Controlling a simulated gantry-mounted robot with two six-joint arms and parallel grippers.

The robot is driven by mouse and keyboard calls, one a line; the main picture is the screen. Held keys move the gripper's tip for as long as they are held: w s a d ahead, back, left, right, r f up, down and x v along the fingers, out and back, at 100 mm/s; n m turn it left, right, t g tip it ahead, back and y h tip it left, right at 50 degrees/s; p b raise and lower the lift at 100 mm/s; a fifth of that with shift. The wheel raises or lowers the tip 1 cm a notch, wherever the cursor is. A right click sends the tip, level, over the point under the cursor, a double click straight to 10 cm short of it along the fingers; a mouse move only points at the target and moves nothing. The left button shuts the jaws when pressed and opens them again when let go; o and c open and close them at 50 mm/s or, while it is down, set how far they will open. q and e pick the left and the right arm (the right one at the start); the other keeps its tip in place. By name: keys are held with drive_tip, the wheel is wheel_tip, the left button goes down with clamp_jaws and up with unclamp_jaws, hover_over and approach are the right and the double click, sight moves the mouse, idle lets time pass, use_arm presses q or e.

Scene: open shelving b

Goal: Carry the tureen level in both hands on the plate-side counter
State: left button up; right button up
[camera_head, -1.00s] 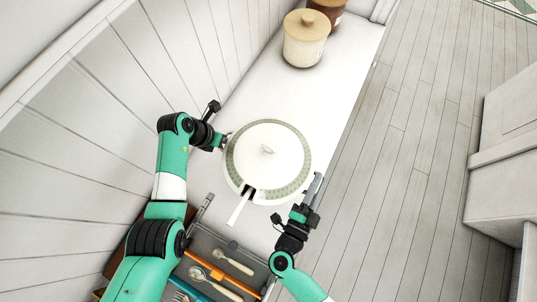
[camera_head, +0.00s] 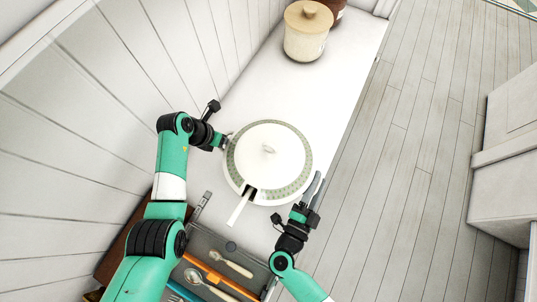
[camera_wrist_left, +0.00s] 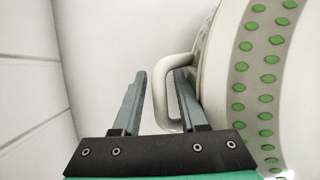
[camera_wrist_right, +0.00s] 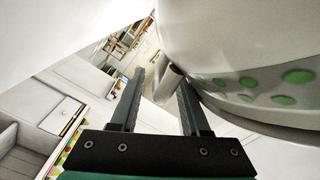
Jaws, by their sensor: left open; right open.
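The white tureen (camera_head: 268,150) with a green dotted rim stands on the white counter, its lid on and a ladle handle (camera_head: 238,208) sticking out at the front. My left gripper (camera_head: 226,141) is at its left side. In the left wrist view the open fingers (camera_wrist_left: 165,95) have the tureen's side handle (camera_wrist_left: 166,88) at the right finger, partly between them. My right gripper (camera_head: 314,188) is at the tureen's lower right side. In the right wrist view its open fingers (camera_wrist_right: 160,95) have the other handle (camera_wrist_right: 168,84) between them, nearer the right finger.
A cream canister (camera_head: 306,38) with a wooden lid and a brown jar stand at the counter's far end. A cutlery tray (camera_head: 225,262) lies in front of the tureen. A panelled wall bounds the left; the counter edge drops to the floor at right.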

use_arm(q)
drive_tip(key=v, duration=0.7)
drive_tip(key=shift+s+r, duration=0.15)
drive_tip(key=shift+r, duration=0.25)
use_arm(e)
wheel_tip(320, 180, up, 10)
drive_tip(key=shift+r, duration=0.1)
use_arm(q)
drive_tip(key=shift+a, duration=0.1)
